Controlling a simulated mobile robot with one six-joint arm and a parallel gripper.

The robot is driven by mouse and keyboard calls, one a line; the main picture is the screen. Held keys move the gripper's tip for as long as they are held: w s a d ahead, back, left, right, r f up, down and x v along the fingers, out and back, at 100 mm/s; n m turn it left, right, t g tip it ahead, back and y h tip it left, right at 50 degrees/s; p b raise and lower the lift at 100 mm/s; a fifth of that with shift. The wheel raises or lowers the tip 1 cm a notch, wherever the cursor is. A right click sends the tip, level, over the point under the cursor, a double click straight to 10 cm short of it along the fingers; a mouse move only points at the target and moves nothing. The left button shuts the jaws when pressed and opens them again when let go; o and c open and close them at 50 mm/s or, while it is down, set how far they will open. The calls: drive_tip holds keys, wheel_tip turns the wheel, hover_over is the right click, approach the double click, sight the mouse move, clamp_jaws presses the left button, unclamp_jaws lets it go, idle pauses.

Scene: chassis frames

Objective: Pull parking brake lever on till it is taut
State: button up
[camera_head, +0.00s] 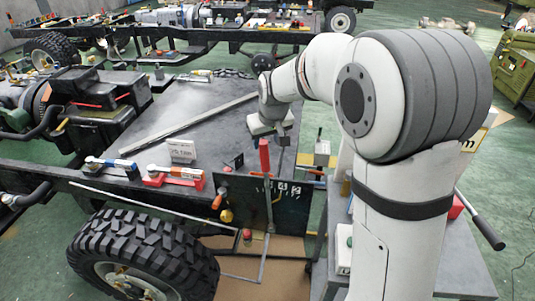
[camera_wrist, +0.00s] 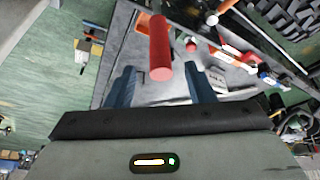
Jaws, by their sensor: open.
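The parking brake lever has a red grip (camera_head: 264,157) on a thin grey rod that stands nearly upright beside a dark plate (camera_head: 290,205) with white marks, at the chassis side. My gripper (camera_head: 283,138) is just above and behind the red grip in the head view. In the wrist view the red grip (camera_wrist: 160,48) appears between the two blue-grey fingers of my gripper (camera_wrist: 160,74), which are apart. A gap shows on both sides of the grip, and I see no contact. The lower rod is mostly hidden in the wrist view.
A big tyre (camera_head: 145,255) stands at the front left. Red-handled and blue-handled tools (camera_head: 175,175) and a white label card (camera_head: 181,151) lie on the chassis deck (camera_head: 215,120). A grey cart (camera_head: 465,265) stands at the right, near my arm.

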sight(264, 152)
drive_tip(key=shift+w+f, duration=0.1)
drive_tip(key=shift+f, duration=0.3)
drive_tip(key=p+x, duration=0.1)
drive_tip(key=x, duration=0.6)
drive_tip(key=shift+w, duration=0.1)
drive_tip(key=shift+c, duration=0.2)
clamp_jaws()
